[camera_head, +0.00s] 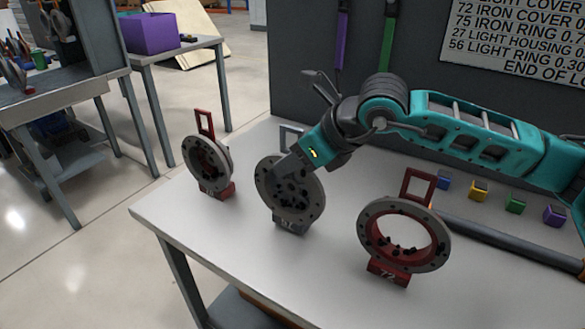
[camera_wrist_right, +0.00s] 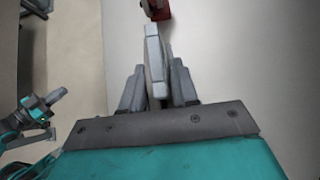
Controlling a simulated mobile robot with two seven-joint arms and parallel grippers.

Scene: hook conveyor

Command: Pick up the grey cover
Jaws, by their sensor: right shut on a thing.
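The grey cover (camera_head: 262,188) stands upright in a small stand in the middle of the white table, with dark knobs on its face. My right gripper (camera_head: 282,168) reaches its upper part from above, and the fingers partly hide it. In the right wrist view the right gripper (camera_wrist_right: 157,88) is shut on the cover, whose pale edge (camera_wrist_right: 154,50) shows between the fingers. The cover still appears at its stand; I cannot tell whether it is lifted. A teal arm with a grey gripper (camera_wrist_right: 45,103), seemingly my left, shows small at the left of that view; its jaws are unclear.
A red-and-grey ring (camera_head: 372,220) stands right of the cover. Another red-and-grey round part (camera_head: 193,160) stands to its left. Small coloured cubes (camera_head: 478,190) lie at the back right. A dark panel (camera_head: 300,50) rises behind the table. The front left of the table is clear.

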